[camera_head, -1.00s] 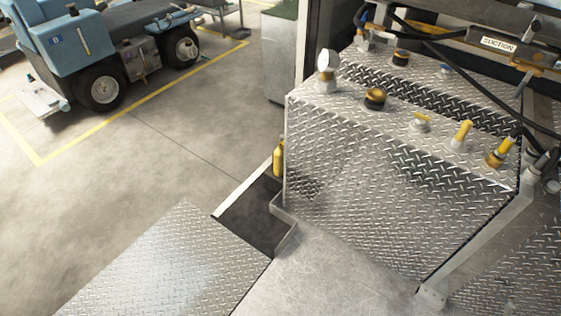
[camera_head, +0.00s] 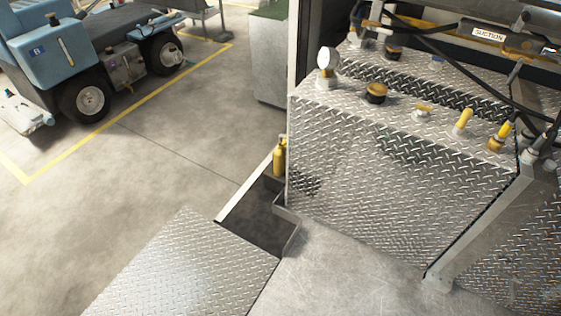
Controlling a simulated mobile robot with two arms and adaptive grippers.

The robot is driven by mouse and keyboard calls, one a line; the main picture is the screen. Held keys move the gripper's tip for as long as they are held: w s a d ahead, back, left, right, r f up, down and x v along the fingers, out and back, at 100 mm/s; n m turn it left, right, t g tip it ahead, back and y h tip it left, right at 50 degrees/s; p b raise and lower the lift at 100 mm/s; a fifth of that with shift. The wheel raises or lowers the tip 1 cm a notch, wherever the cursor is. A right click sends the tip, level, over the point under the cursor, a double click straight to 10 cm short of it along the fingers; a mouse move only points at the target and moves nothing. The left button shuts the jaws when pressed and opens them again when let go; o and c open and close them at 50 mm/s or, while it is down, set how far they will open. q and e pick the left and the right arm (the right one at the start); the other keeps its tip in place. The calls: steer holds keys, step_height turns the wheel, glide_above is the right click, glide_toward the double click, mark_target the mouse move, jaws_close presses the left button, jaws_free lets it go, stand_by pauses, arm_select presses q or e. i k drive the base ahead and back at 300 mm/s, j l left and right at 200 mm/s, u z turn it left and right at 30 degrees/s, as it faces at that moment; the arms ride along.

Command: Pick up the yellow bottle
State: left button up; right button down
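A small yellow bottle (camera_head: 279,158) stands upright beside the left edge of the diamond-plate tank, at the far end of a dark recessed tray (camera_head: 262,222). Its right side is close to the tank's edge, and I cannot tell whether they touch. Neither of my grippers shows in the head view.
The diamond-plate tank (camera_head: 385,185) with caps, valves and black hoses on top fills the right. A flat tread plate (camera_head: 185,275) lies at the front left, with a smooth metal deck (camera_head: 350,275) beside it. A blue vehicle (camera_head: 85,60) stands on open concrete floor (camera_head: 150,150).

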mark_target(279, 155)
steer(key=i+j+u, duration=0.25)
steer(key=u, duration=0.15)
steer(key=i+j+u, duration=0.1)
steer(key=i+u, duration=0.35)
steer(key=i+j+u, duration=0.15)
steer(key=i+u, duration=0.55)
steer(key=i, duration=0.2)
steer(key=i+z, duration=0.5)
steer(key=i+j+z, duration=0.2)
steer(key=i+z, duration=0.3)
steer(key=i, duration=0.2)
